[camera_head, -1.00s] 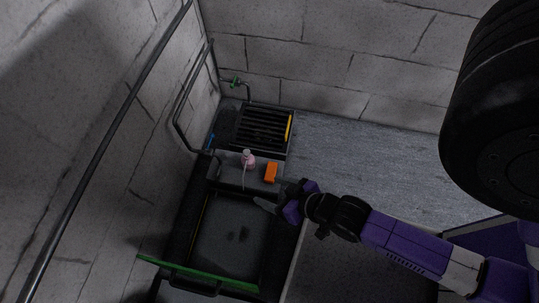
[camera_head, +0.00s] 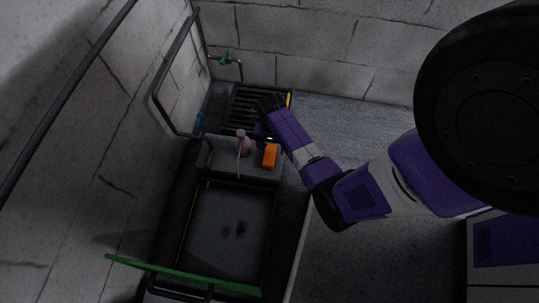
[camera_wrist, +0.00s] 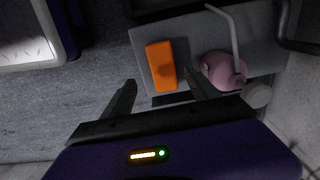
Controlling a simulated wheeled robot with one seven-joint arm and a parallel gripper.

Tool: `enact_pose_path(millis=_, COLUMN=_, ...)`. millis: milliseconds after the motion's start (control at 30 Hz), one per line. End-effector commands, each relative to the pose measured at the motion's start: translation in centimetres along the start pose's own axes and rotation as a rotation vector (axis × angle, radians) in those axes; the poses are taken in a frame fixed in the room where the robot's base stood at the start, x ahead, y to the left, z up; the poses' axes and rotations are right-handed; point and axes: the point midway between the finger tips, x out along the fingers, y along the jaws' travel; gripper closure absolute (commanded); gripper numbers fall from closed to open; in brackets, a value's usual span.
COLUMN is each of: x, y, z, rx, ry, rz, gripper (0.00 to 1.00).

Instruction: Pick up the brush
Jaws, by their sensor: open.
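I cannot single out the brush for certain. An orange block (camera_head: 270,156) lies on the grey ledge between the sink basin and the slatted rack; it also shows in the wrist view (camera_wrist: 161,66). A small blue item (camera_head: 199,120) lies at the rack's left side, too small to make out. My gripper (camera_wrist: 160,78) is open and empty, with the orange block ahead of its fingers, apart from them. In the head view it is largely hidden behind my arm, over the ledge's back edge.
A pink bottle (camera_head: 243,147) with a bent light tube stands on the ledge left of the block. Behind is the slatted black rack (camera_head: 245,96); in front, the dark basin (camera_head: 232,205) holds small dark bits. A green bar (camera_head: 180,273) crosses the front. A pipe runs along the left wall.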

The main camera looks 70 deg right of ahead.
Motion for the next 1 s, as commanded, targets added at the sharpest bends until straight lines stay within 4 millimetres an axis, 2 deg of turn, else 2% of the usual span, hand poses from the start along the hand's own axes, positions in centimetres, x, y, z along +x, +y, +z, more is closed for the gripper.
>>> enact_pose_path(millis=467, x=4.0, y=-0.1, z=-0.4, rx=0.013, ry=-0.010, rz=0.006, gripper=0.31)
enact_pose_path(millis=733, x=7.6, y=-0.4, z=-0.4, rx=0.012, ry=-0.011, rz=0.007, gripper=0.31)
enact_pose_path(millis=1000, x=7.8, y=-0.5, z=-0.4, rx=0.011, ry=-0.010, rz=0.006, gripper=0.31)
